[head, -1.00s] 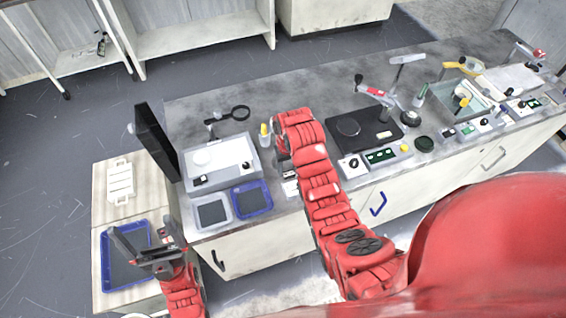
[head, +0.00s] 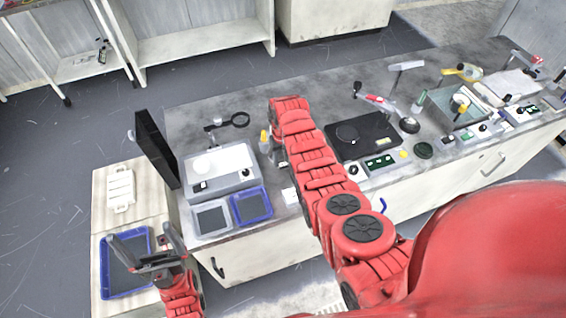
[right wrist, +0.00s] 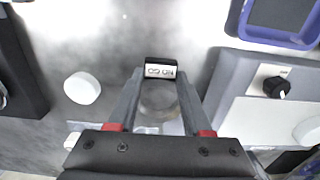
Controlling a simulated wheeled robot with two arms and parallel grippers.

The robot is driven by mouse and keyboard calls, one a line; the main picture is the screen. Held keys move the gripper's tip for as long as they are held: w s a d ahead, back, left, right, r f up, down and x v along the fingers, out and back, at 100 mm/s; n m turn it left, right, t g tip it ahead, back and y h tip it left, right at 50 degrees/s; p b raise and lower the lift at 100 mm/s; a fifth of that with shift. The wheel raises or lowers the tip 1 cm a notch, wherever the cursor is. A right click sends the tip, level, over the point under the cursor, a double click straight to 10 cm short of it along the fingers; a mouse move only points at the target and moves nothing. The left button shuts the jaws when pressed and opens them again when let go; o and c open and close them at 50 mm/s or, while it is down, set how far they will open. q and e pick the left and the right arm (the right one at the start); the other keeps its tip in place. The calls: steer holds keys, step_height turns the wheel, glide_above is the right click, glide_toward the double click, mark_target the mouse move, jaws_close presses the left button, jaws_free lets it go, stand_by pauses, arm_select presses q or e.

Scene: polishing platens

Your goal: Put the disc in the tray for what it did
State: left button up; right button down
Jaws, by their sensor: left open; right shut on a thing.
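My right gripper (right wrist: 160,108) is shut on a grey, round, glassy-looking disc (right wrist: 159,97), seen between its fingers in the right wrist view. A small dark block with a pale marked face (right wrist: 160,71) shows just past the fingertips. In the head view my right arm's end hides that gripper and the disc. A grey-white tray (head: 196,230) and a blue tray (head: 268,209) sit side by side on the bench's front left; part of the blue one shows in the right wrist view (right wrist: 243,28). My left gripper (head: 132,248) is open and empty over another blue tray (head: 104,285) on the side cabinet.
A polishing machine (head: 240,180) with a white platen stands behind the two trays. A black platen machine (head: 365,125) stands right of my right arm. A dark upright panel (head: 157,150) rises at the bench's left end. A white round thing (right wrist: 82,88) lies left of my right gripper.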

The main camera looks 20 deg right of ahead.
steer(key=shift+f, duration=0.3)
steer(key=shift+f+b, duration=0.35)
steer(key=shift+f, duration=0.7)
steer(key=shift+f, duration=0.15)
steer(key=shift+c, duration=1.7)
jaws_free()
